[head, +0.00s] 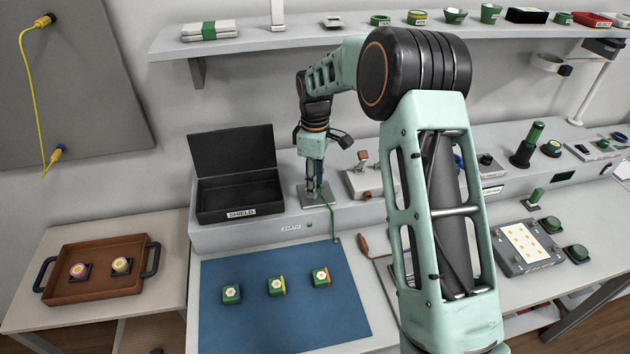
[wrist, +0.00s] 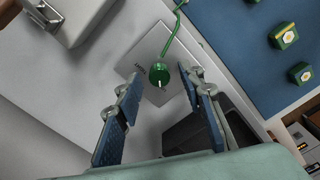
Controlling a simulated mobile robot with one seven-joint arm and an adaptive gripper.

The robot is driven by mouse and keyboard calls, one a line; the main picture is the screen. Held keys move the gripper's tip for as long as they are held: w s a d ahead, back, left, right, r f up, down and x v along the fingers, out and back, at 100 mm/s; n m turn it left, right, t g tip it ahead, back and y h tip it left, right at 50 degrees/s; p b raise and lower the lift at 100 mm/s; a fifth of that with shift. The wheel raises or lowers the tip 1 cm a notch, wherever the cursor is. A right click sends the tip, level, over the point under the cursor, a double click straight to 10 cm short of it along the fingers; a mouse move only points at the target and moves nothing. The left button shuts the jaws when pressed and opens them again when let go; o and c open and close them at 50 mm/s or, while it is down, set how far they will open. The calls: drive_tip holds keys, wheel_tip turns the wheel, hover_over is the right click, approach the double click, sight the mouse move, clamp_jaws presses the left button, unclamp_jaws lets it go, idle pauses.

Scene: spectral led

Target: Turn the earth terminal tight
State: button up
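The earth terminal is a round green knob (wrist: 159,74) with a white mark, standing on a square metal plate (wrist: 150,48). The plate (head: 331,201) also shows in the head view on the raised grey ledge, above the EARTH label (head: 291,227). A green wire (wrist: 176,32) runs from the knob; in the head view it (head: 331,219) drops over the ledge's front. My gripper (wrist: 161,79) points down over the terminal. Its blue-padded fingers are apart, one on each side of the knob, with gaps showing. In the head view my gripper (head: 315,185) largely hides the knob.
An open black SHIELD box (head: 238,198) stands close to the left. A grey device (head: 370,184) with an orange-brown part stands to the right. A blue mat (head: 240,320) with three green blocks lies in front. A shelf (head: 260,43) runs above. A brown tray (head: 100,291) sits at left.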

drive_tip(key=shift+c, duration=0.2)
clamp_jaws()
drive_tip(key=shift+m, duration=0.4)
drive_tip(key=m+b, duration=0.1)
drive_tip(key=m, duration=0.6)
drive_tip(key=shift+w+m+b, duration=0.1)
drive_tip(key=shift+m+b, duration=0.2)
drive_tip(key=shift+b, duration=0.1)
drive_tip(key=m, duration=1.1)
drive_tip(key=shift+d+r, duration=0.1)
drive_tip(key=shift+m, duration=0.4)
